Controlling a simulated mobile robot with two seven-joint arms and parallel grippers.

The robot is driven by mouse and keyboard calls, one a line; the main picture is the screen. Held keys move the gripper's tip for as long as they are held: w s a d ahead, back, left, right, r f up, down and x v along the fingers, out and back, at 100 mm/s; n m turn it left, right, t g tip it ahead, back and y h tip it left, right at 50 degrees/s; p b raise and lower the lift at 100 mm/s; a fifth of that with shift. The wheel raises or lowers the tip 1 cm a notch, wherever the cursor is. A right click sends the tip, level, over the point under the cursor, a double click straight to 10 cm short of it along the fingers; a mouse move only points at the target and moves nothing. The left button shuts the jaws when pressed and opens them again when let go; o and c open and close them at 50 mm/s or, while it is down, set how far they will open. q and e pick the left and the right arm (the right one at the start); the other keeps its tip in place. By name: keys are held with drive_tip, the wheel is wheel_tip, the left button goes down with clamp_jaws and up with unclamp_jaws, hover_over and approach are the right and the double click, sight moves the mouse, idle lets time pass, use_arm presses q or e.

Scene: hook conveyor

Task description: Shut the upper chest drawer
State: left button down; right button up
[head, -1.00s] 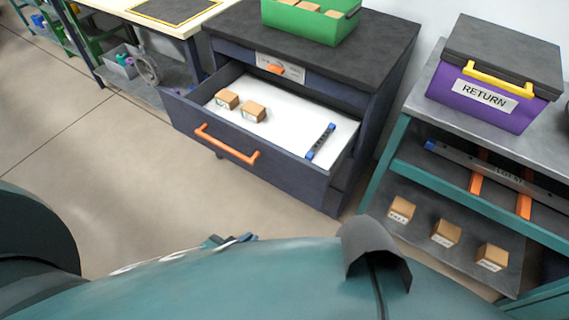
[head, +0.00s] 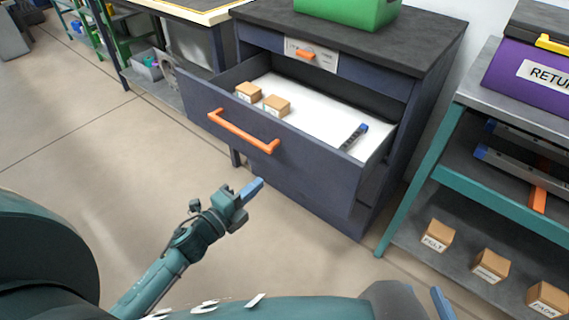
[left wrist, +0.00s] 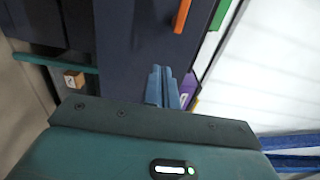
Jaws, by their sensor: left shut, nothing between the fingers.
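The dark blue chest has a wide drawer (head: 290,160) pulled out, with an orange bar handle (head: 243,132) on its front. Two small tan boxes (head: 277,105) and a blue-ended dark bar (head: 354,137) lie on its white floor. Above it is a narrow closed front with a label and an orange piece (head: 305,54). My left gripper (head: 252,188) is shut and empty, in front of and below the handle, apparently apart from the drawer. In the left wrist view its blue fingers (left wrist: 162,85) are together. My right gripper (head: 443,302) shows only partly at the bottom edge.
A green bin (head: 350,8) stands on the chest top. To the right, a teal-framed shelf (head: 420,200) holds a purple box labelled RETURN (head: 525,75) and several tan boxes. A workbench (head: 185,8) stands behind at left. The floor before the drawer is clear.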

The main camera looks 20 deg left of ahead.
sight(292, 154)
use_arm(q)
drive_tip(key=x, duration=1)
drive_tip(key=shift+w+b, duration=0.1)
drive_tip(key=shift+b, duration=0.2)
drive_tip(key=shift+w+d, duration=0.3)
drive_tip(key=shift+w, duration=0.3)
use_arm(e)
drive_tip(key=shift+d+r, duration=0.1)
drive_tip(key=shift+d, duration=0.05)
use_arm(q)
drive_tip(key=shift+w, duration=0.15)
